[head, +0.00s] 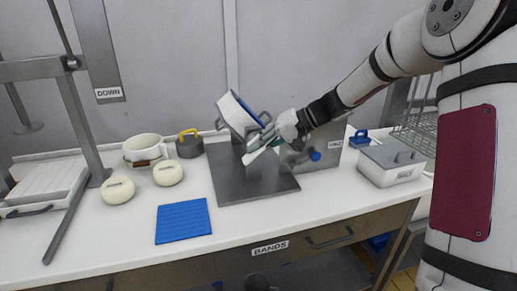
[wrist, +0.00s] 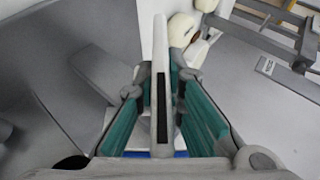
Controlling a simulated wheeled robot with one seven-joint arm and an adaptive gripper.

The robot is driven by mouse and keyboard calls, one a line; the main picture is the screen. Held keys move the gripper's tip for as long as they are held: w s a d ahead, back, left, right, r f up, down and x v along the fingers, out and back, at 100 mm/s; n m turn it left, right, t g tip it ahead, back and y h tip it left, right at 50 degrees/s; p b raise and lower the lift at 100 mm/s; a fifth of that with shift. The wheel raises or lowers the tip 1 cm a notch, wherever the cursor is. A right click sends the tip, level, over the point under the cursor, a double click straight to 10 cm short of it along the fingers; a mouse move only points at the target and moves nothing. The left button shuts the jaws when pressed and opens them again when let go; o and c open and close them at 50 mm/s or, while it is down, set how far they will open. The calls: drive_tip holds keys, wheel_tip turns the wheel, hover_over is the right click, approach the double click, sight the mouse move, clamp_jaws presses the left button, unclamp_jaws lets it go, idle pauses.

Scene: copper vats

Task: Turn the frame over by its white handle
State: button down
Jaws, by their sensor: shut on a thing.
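In the wrist view the handle (wrist: 160,60) is a long white bar with a dark slot, between the teal pads of my gripper (wrist: 165,100). My gripper is shut on the handle. Part of the hoop is hidden behind my gripper, and I cannot tell whether it touches the metal behind it.
A blue mat (head: 183,222), two cream round pieces (head: 118,190), a white pot (head: 143,148) and a yellow-handled weight (head: 189,145) lie to the left. A grey-lidded box (head: 392,166) and wire rack (head: 420,125) stand right.

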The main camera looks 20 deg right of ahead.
drive_tip(key=shift+m+t+y+b, duration=0.45)
drive_tip(key=shift+y+b, duration=0.25)
drive_tip(key=shift+y, duration=1.1)
drive_tip(key=shift+m+t+y+b, duration=0.35)
drive_tip(key=shift+m+y, duration=0.3)
drive_tip(key=shift+y, duration=0.75)
drive_tip(key=shift+r+m+t+y, duration=0.1)
drive_tip(key=shift+m+t+y, duration=0.75)
drive_tip(key=shift+y, duration=0.75)
drive_tip(key=shift+m+t+y, duration=0.75)
drive_tip(key=shift+t+y, duration=0.05)
drive_tip(key=shift+t, duration=0.05)
drive_tip(key=shift+m+t+y, duration=0.5)
drive_tip(key=c, duration=1.7)
unclamp_jaws()
drive_tip(key=shift+r, duration=0.15)
